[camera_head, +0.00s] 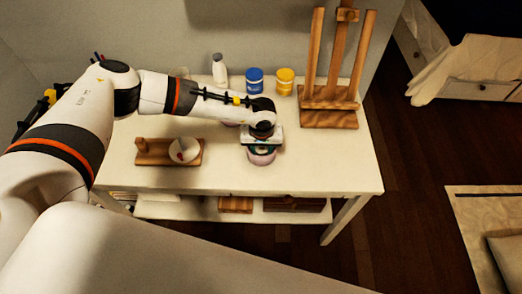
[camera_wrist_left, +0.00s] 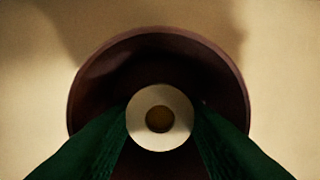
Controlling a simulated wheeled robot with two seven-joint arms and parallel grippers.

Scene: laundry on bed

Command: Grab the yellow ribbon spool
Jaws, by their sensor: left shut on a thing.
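In the left wrist view, a pale cream ring with a brown centre hole (camera_wrist_left: 137,107), apparently the end of the ribbon spool, sits between my left gripper's two green fingers (camera_wrist_left: 160,115). The fingers are shut on its two sides. A dark reddish round bowl (camera_wrist_left: 205,65) surrounds the spool. In the head view, my left gripper (camera_head: 262,146) points down over a pinkish bowl (camera_head: 262,158) near the middle of the white table. The gripper hides the spool there, and its yellow colour does not show clearly. My right gripper is not in view.
The white table (camera_head: 325,165) holds a wooden stand with a white cup (camera_head: 185,150) at left. A white bottle (camera_head: 219,72), blue jar (camera_head: 254,80), yellow jar (camera_head: 285,80) and wooden easel (camera_head: 330,110) stand at the back. The table's right front is clear.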

